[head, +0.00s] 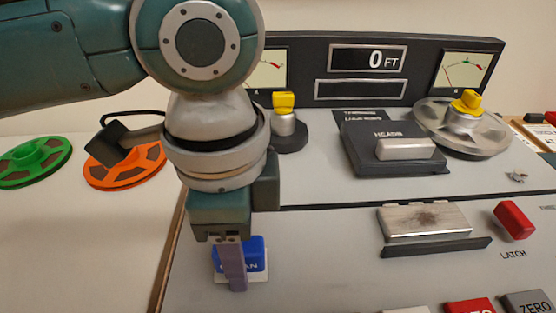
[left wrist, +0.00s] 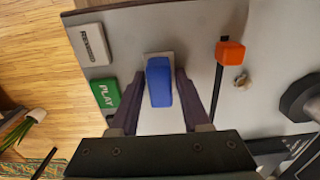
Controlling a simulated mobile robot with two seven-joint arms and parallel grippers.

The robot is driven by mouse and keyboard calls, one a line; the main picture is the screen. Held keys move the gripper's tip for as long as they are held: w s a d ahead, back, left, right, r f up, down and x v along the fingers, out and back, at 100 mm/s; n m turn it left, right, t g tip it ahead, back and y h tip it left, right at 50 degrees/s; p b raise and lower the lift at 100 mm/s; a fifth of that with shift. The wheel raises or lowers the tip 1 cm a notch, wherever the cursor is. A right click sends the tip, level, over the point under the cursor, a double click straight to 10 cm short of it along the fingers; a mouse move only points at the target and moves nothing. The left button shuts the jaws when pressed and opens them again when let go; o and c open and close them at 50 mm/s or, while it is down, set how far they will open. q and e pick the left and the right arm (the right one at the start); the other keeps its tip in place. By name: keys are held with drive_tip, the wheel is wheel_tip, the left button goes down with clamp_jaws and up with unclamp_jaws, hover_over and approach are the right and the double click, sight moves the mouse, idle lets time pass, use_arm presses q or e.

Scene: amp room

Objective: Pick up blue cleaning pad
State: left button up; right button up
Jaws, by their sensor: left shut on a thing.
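The blue cleaning pad (head: 256,251) is a small block with white lettering, partly hidden behind my gripper finger in the head view. A white base (head: 259,276) shows under it on the grey panel. My left gripper (head: 234,267) points down at the pad. In the left wrist view the blue pad (left wrist: 158,84) lies between the two fingers of my left gripper (left wrist: 161,88), which is shut on it. The pad is at or just above its base; I cannot tell whether they touch. My right gripper is not in view.
A green reel (head: 36,160) and an orange reel (head: 124,166) lie to the left. A red latch knob (head: 514,220), a metal block (head: 425,222) and a heads cover (head: 400,147) are to the right. The green play button (left wrist: 105,94) is near the pad.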

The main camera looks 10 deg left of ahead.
use_arm(q)
clamp_jaws()
drive_tip(key=shift+r, duration=0.1)
wheel_tip(320, 180, up, 20)
drive_tip(key=p, duration=0.5)
drive_tip(key=shift+o, duration=1.6)
unclamp_jaws()
drive_tip(key=c, duration=0.7)
